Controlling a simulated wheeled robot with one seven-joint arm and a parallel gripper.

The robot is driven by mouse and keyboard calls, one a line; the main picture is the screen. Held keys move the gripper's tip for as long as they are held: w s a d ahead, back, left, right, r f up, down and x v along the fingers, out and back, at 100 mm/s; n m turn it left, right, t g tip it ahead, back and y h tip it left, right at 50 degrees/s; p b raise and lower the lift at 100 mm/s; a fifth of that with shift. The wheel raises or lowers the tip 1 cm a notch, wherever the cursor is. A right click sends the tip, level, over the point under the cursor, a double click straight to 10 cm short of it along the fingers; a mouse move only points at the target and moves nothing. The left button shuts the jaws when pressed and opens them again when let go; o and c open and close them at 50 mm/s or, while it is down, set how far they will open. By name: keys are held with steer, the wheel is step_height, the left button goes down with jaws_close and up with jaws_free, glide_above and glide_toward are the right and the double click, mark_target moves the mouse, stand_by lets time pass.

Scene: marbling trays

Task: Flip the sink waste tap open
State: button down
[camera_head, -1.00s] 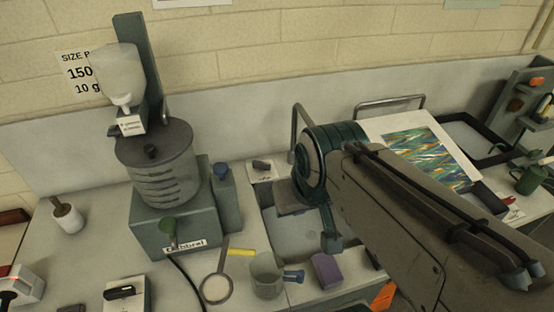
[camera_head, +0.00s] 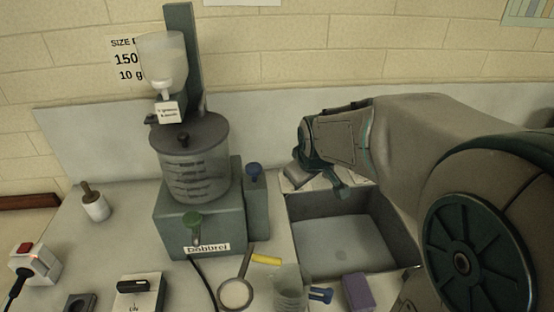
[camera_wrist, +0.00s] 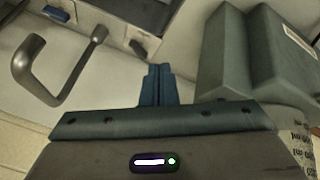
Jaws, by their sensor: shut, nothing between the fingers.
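The sink (camera_head: 345,240) is a grey basin right of the middle in the head view. Behind its back left corner is a pale plate (camera_head: 292,184), partly covered by my gripper (camera_head: 343,191). In the wrist view, a small dark lever (camera_wrist: 138,48) lies on a pale plate at the top centre; it looks like the waste tap. My gripper (camera_wrist: 158,86) is shut and empty, with its blue fingers just short of the lever in the picture. I cannot tell whether they touch. The lever is hidden in the head view.
A curved grey spout (camera_wrist: 30,75) stands left in the wrist view. Grey blocks (camera_wrist: 235,55) stand close on the right. The mixer (camera_head: 200,215), a blue-capped bottle (camera_head: 254,190), a jug (camera_head: 290,290) and a purple block (camera_head: 357,290) surround the sink's left and front.

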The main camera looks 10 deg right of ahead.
steer(key=w+a+f+n+t+y+b, duration=0.1)
steer(key=w+f+n+b, duration=0.3)
steer(key=w+f, duration=0.8)
steer(key=shift+w+f, duration=0.3)
steer(key=shift+w, duration=0.45)
steer(key=p+x, duration=0.1)
steer(key=x, duration=0.8)
steer(key=shift+w+a+f, duration=0.1)
steer(key=shift+w+a, duration=0.05)
steer(key=shift+w, duration=0.1)
steer(key=w, duration=0.1)
steer(key=w+d+p, duration=0.1)
steer(key=shift+w+d+f, duration=0.15)
steer(key=shift+w+d, duration=0.15)
steer(key=shift+w+d+p, duration=0.25)
steer(key=shift+w+p, duration=0.05)
steer(key=shift+w, duration=0.25)
